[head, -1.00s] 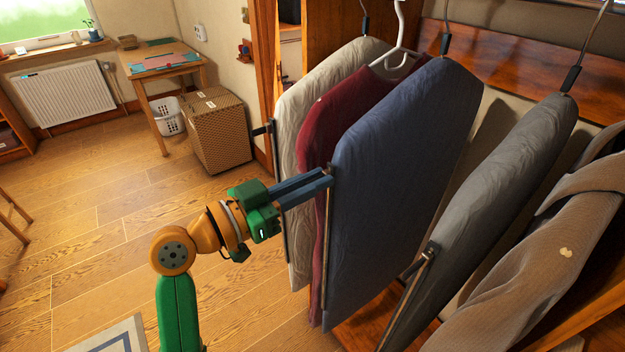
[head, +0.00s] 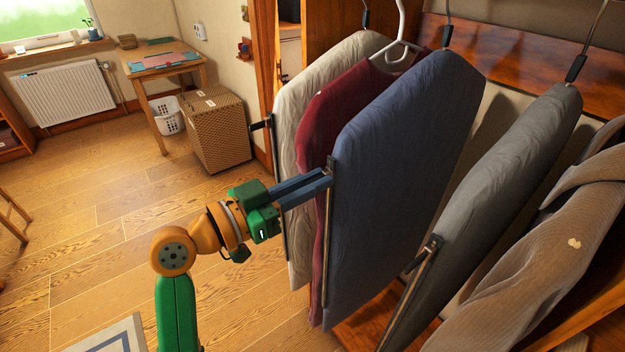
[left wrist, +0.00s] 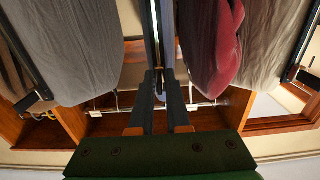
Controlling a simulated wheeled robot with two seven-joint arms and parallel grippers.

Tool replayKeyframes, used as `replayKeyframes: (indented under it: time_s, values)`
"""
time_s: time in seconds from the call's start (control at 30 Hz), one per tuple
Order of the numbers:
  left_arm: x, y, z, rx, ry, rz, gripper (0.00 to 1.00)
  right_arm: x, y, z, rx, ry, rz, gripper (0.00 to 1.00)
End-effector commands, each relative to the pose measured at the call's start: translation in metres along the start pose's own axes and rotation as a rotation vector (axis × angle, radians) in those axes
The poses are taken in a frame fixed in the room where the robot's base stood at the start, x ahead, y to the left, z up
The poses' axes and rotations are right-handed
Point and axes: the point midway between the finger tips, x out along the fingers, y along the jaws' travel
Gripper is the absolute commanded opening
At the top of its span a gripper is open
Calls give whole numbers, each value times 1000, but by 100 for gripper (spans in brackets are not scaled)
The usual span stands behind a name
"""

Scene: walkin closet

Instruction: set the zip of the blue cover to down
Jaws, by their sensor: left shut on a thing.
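The blue cover (head: 405,180) hangs in the middle of the rail in the head view, with a dark zip strip (head: 329,230) along its front edge. My left gripper (head: 328,179) is at the upper part of that strip, its blue fingers shut on the zip pull, which the fingers hide. In the left wrist view the two fingers (left wrist: 160,80) reach the thin edge of the blue cover (left wrist: 167,35), seen nearly edge-on. My right gripper is not in view.
A maroon garment (head: 318,130) and a pale cover (head: 290,110) hang close on the left. A grey cover (head: 500,180) with its own zip pull (head: 432,243) and a brown coat (head: 560,250) hang on the right. The floor (head: 90,240) at left is open.

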Motion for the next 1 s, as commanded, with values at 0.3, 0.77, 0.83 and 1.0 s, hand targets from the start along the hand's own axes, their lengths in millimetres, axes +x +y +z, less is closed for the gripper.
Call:
replayKeyframes:
  time_s: [0.3, 0.77, 0.83, 1.0]
  values:
    - [0, 0, 113, 1, -8, -1, 0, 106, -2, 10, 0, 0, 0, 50]
    - [0, 0, 277, 1, -6, -1, 0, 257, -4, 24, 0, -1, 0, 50]
    - [0, 0, 301, 1, -6, -1, 0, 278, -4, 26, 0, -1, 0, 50]
    - [0, 0, 351, 0, -4, -1, 0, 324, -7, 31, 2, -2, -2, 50]
